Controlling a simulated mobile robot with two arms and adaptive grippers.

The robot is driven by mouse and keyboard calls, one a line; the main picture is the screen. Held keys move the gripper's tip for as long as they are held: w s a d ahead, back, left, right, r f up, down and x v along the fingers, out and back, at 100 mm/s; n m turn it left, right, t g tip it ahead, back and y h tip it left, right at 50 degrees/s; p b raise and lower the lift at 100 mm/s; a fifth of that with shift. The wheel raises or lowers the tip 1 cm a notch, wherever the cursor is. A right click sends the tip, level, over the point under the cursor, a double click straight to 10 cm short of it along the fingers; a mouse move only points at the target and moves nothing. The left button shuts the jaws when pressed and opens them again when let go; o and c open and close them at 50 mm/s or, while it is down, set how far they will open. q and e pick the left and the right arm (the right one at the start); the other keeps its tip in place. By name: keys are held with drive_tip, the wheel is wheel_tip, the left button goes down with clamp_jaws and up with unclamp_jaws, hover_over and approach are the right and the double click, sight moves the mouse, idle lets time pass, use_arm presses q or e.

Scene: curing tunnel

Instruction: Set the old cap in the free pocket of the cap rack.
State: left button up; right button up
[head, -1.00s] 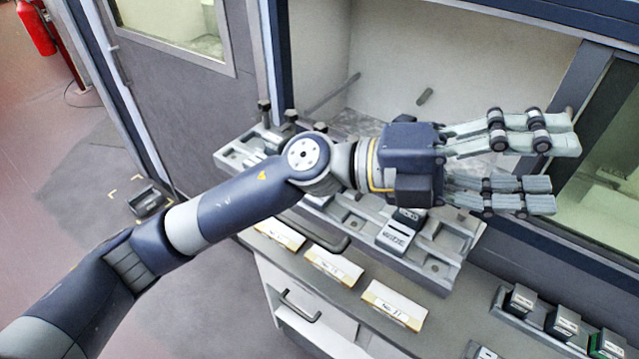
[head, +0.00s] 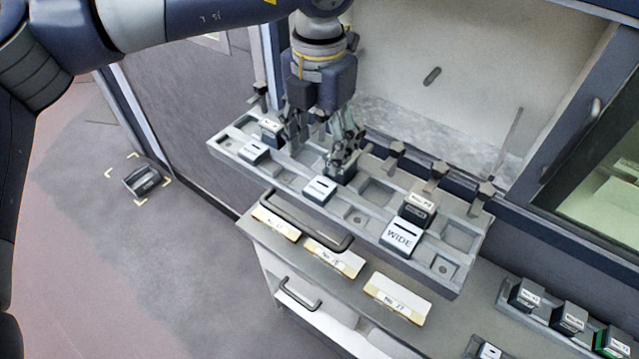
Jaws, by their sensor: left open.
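My left gripper (head: 318,150) points down over a long grey tray with pockets (head: 455,285). Its fingers are apart, at about the tray's height. A dark block-like cap (head: 341,170) sits in the tray beside the right fingers, partly hidden by them; I cannot tell whether they touch it. Another dark cap (head: 417,211) with a white label stands farther right, behind a block marked WIDE (head: 401,236). Which one is the old cap is not clear. At the lower right a rack (head: 505,297) holds several dark labelled caps (head: 567,318). My right gripper is not in view.
Upright knobs (head: 437,171) line the tray's back edge. A counter with labelled cards (head: 397,297) and a drawer handle (head: 300,293) lies in front. A dark object (head: 142,180) lies on the floor within corner marks. The floor at left is mostly clear.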

sight(320, 187)
use_arm(q)
drive_tip(key=shift+s+f, duration=0.1)
drive_tip(key=shift+f, duration=0.35)
wheel_tip(320, 187, down, 6)
drive_tip(key=shift+r+b, duration=0.15)
drive_tip(key=shift+b, duration=0.9)
wheel_tip(320, 187, down, 3)
drive_tip(key=b, duration=0.3)
drive_tip(key=shift+d+r, duration=0.1)
drive_tip(key=shift+r, duration=0.05)
drive_tip(key=shift+f+b, duration=0.25)
drive_tip(key=shift+b, duration=0.15)
drive_tip(key=c, duration=1.1)
wheel_tip(320, 187, up, 6)
drive_tip(key=shift+f+p, duration=0.1)
drive_tip(key=shift+p, duration=0.9)
drive_tip(key=shift+c, duration=0.2)
drive_tip(key=shift+r, duration=0.2)
